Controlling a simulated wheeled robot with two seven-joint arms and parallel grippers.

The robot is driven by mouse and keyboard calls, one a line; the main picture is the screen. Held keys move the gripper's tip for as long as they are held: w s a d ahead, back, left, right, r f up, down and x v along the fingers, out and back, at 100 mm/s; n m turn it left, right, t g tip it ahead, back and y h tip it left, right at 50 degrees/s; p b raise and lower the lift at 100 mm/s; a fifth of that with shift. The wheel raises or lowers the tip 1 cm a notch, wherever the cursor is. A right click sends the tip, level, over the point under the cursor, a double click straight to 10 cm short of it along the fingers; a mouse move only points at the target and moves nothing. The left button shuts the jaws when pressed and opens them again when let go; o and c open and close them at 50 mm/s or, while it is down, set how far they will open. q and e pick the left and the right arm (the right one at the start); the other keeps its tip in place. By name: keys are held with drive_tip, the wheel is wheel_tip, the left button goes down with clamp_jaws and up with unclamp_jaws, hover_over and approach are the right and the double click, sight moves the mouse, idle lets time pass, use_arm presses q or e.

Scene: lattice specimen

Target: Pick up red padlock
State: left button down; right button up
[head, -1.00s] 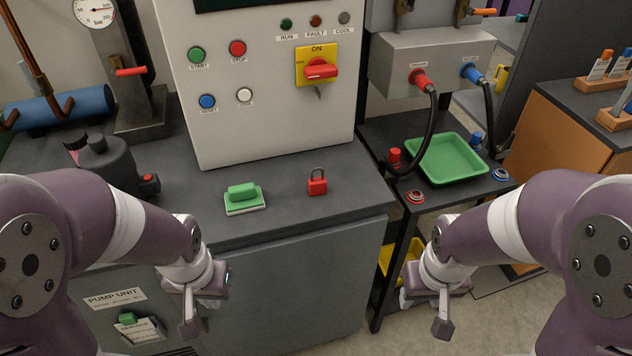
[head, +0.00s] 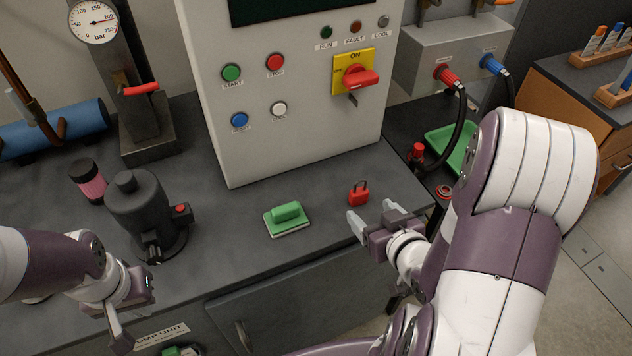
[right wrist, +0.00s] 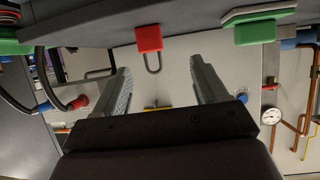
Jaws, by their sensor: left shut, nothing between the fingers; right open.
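The red padlock (head: 358,194) stands on the grey bench top near its front edge, in front of the white control cabinet. It also shows in the right wrist view (right wrist: 149,38), ahead of and between my fingers. My right gripper (head: 374,217) is open and empty, just in front of the padlock and apart from it. Its two fingers also show in the right wrist view (right wrist: 160,85). My left gripper (head: 135,305) is shut and empty, low at the left near the bench's front edge.
A green-handled block (head: 287,215) lies left of the padlock. The control cabinet (head: 300,140) with a red-yellow switch (head: 355,75) rises behind. A dark pump (head: 145,210) and pink-banded jar (head: 88,180) stand left. A green tray (head: 448,142) is at right, partly hidden by my arm.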

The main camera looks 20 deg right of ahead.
sight(361, 192)
drive_tip(key=x, duration=0.4)
drive_tip(key=d+x, duration=0.1)
drive_tip(key=x, duration=0.3)
drive_tip(key=b+x, duration=0.1)
drive_tip(key=x, duration=0.3)
drive_tip(key=shift+w+d+r, duration=0.15)
drive_tip(key=shift+d+r, duration=0.05)
drive_tip(key=shift+d, duration=0.05)
drive_tip(key=shift+t, duration=0.3)
drive_tip(key=c, duration=1.1)
